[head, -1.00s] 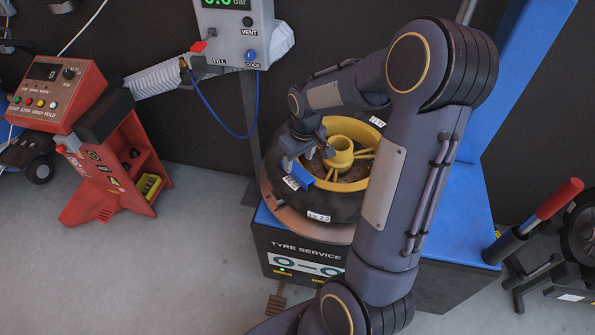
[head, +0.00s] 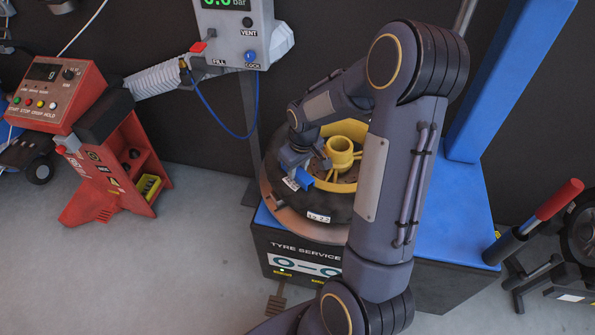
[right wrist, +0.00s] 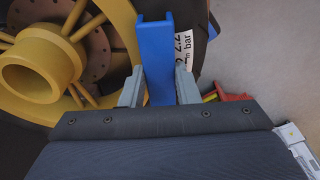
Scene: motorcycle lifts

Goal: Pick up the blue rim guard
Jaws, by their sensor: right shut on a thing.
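The blue rim guard (head: 304,180) is at the near-left edge of the yellow wheel rim (head: 342,150), beside the black tyre (head: 330,205) on the tyre machine. In the right wrist view the guard (right wrist: 156,45) is a narrow blue channel standing between my two grey fingers. My right gripper (head: 298,168) is shut on it; in the wrist view the fingers (right wrist: 158,88) press on both its sides. I cannot tell whether the guard still touches the rim. My left gripper is not in view.
The wheel lies on a blue-topped tyre machine (head: 450,220) with a blue post (head: 510,75). A grey inflator box (head: 235,30) with a blue hose hangs behind. A red control stand (head: 110,160) is at left. Clear grey floor (head: 180,260) lies in front.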

